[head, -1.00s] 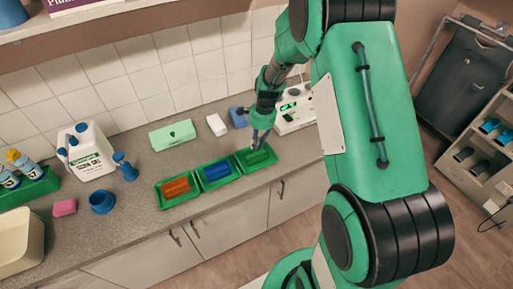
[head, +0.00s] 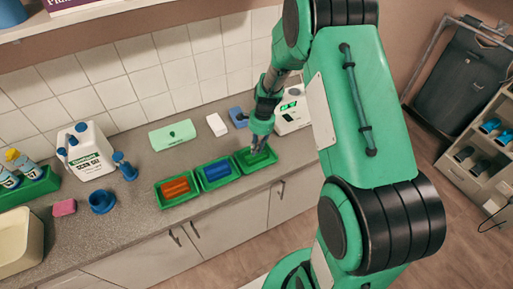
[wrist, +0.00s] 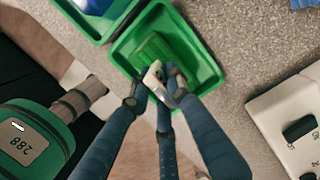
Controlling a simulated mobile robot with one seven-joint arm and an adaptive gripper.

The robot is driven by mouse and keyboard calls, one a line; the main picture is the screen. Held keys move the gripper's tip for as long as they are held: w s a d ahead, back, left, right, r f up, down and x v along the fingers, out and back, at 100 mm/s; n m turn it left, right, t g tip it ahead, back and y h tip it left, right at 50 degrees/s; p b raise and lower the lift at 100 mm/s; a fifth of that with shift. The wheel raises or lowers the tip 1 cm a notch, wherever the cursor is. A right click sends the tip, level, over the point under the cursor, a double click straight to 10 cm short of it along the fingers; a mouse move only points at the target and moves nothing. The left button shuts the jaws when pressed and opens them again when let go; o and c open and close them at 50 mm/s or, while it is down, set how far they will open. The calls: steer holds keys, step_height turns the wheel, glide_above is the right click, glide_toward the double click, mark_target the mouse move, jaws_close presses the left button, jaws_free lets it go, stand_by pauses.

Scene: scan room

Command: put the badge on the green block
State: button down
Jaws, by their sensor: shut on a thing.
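The green block (head: 261,160) lies in the right-hand one of three green trays on the counter; in the wrist view the block (wrist: 155,50) sits inside its tray (wrist: 204,66). My gripper (head: 255,148) is over that tray, pointing down. In the wrist view my gripper (wrist: 157,86) is shut on a small pale badge (wrist: 152,74), held at the block's near end. The fingers hide part of the badge, and I cannot tell whether it touches the block.
Trays with an orange block (head: 177,187) and a blue block (head: 217,171) stand to the left. A green box (head: 172,135), a white block (head: 217,125), a blue item (head: 238,117) and a white device (head: 292,112) stand behind. The counter's front edge is close.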

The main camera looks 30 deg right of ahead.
steer(key=c, duration=1.6)
jaws_free()
steer(key=shift+c, duration=0.2)
steer(key=shift+r, duration=0.15)
steer(key=r, duration=0.4)
steer(key=d+r, duration=0.1)
steer(key=r, duration=0.7)
steer(key=shift+d+p, duration=0.35)
steer(key=shift+d, duration=0.05)
